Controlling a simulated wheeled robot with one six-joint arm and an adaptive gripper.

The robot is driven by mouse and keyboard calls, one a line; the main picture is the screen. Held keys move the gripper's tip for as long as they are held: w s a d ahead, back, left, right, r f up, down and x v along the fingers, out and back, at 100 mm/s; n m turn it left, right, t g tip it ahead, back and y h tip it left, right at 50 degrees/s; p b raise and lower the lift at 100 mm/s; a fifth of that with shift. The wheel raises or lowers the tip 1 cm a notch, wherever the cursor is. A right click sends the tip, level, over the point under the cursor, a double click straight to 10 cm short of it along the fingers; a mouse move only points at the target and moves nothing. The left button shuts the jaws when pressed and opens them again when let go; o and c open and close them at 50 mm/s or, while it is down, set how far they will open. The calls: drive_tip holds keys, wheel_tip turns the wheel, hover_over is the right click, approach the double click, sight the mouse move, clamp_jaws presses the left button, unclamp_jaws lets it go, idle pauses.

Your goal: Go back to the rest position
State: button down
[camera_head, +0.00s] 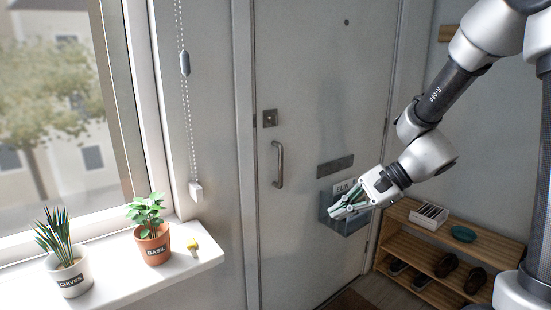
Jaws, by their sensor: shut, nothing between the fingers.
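My gripper (347,206) is shut with nothing between its fingers. It is at the end of my arm, which reaches in from the right edge of the head camera view. The gripper points left and overlaps a grey box (346,227) on the door in the picture. I cannot tell whether it touches the box. A small sign (343,187) at the box is partly hidden by the gripper.
A grey door (300,70) has a handle (278,165) and a mail slot plate (335,166). A wooden shoe rack (400,232) holds shoes, a teal dish (463,234) and a small tray (429,214). Potted chives (70,278) and basil (153,246) stand on the windowsill (115,284) at left.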

drive_tip(key=s+d+r+n+t+h, duration=0.1)
drive_tip(key=s+d+r+n+h, duration=0.3)
drive_tip(key=s+d, duration=0.4)
drive_tip(key=s+d+r+n+t+h, duration=0.1)
drive_tip(key=s+d+r+n+h, duration=0.4)
drive_tip(key=d, duration=0.7)
drive_tip(key=s+n, duration=0.2)
drive_tip(key=s, duration=0.2)
drive_tip(key=shift+r+t+h, duration=0.15)
drive_tip(key=shift+t+h, duration=0.25)
